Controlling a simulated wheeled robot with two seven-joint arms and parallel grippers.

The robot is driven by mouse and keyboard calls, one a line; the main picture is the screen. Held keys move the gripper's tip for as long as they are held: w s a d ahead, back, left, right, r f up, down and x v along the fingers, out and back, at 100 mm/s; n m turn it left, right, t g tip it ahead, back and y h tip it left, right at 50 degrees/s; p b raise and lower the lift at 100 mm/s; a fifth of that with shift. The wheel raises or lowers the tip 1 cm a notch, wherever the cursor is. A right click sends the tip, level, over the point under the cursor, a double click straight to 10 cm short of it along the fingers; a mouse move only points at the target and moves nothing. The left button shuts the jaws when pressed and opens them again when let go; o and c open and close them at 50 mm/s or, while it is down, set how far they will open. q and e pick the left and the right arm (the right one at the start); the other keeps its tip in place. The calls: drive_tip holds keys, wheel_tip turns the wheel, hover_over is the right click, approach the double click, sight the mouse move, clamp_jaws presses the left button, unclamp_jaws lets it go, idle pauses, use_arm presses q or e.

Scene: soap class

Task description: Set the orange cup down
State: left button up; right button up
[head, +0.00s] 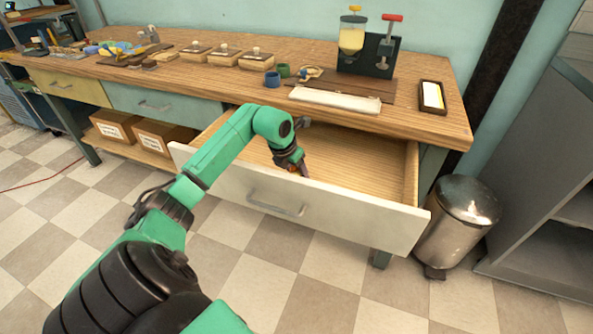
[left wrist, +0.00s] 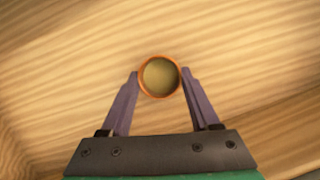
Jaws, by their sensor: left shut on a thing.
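The orange cup (left wrist: 159,76) shows from above in the left wrist view, between the two fingertips, with its round rim and a tan inside. In the head view only a small orange patch of the cup (head: 304,171) shows by the fingers. My left gripper (head: 297,168) is shut on the cup, inside the open drawer (head: 340,214). It also shows in the left wrist view (left wrist: 159,84). Whether the cup touches the drawer floor (head: 345,180) cannot be told. My right gripper is not in view.
The drawer's white front wall and side walls surround my gripper. Its wooden floor looks bare to the right. The workbench (head: 440,125) above holds a blue cup (head: 272,79), a green cup (head: 283,71), a white tray (head: 335,100) and a dispenser stand (head: 368,50). A metal bin (head: 458,225) stands right.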

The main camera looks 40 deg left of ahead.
use_arm(q)
drive_tip(key=shift+f, duration=0.1)
drive_tip(key=o, duration=1.3)
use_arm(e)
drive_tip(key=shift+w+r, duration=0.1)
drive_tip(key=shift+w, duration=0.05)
use_arm(q)
drive_tip(key=shift+r, duration=0.25)
drive_tip(key=v, duration=1.1)
drive_tip(key=shift+s+r, duration=0.15)
drive_tip(key=shift+r, duration=0.2)
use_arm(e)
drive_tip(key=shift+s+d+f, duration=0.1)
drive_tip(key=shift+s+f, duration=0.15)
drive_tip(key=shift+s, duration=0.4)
use_arm(q)
drive_tip(key=shift+p, duration=0.3)
